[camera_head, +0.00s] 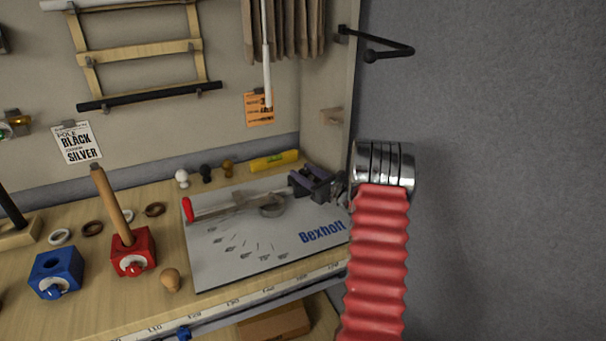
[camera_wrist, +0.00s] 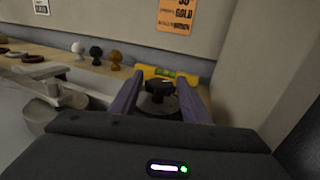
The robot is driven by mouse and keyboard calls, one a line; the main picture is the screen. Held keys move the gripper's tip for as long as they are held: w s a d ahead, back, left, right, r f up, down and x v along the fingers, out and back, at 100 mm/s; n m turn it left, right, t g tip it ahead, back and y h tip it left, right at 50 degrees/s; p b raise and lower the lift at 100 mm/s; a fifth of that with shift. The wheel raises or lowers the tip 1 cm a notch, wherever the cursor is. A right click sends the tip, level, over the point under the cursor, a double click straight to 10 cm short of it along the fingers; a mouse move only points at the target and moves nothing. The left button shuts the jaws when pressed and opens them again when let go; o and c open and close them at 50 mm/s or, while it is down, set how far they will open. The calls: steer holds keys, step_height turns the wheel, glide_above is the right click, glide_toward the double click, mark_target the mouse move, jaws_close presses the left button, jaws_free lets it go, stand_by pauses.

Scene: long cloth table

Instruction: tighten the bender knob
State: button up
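The bender is a grey plate marked "Bexholt" (camera_head: 235,250) on the table, with a lever ending in a red handle (camera_head: 188,209) and a round metal die (camera_head: 272,206). My gripper (camera_head: 308,178) is over the plate's far right corner. In the wrist view, the black bender knob (camera_wrist: 160,87) stands between the two purple fingers of my gripper (camera_wrist: 160,79), with a finger on each side. The fingers look apart from the knob; contact is not clear. The knob's lower part is hidden by the gripper body, and in the head view the knob cannot be made out.
A yellow level (camera_head: 274,161) lies behind the plate, close beyond my fingers. White, black and brown small knobs (camera_head: 205,172) stand left of it. A red block with a wooden pole (camera_head: 132,254) and a blue block (camera_head: 56,272) are at left. A wall panel closes the right.

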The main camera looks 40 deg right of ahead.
steer(key=c, duration=0.9)
steer(key=shift+o, duration=0.2)
steer(key=shift+m+h, duration=0.4)
steer(key=shift+h, duration=0.2)
steer(key=shift+r+h, duration=0.1)
steer(key=shift+h, duration=0.2)
steer(key=shift+w+r+m+g+h, duration=0.1)
steer(key=shift+m+g+h, duration=0.4)
steer(key=shift+m+h, duration=1.65)
steer(key=shift+n+h, duration=0.25)
steer(key=shift+h, duration=0.2)
steer(key=o, duration=1)
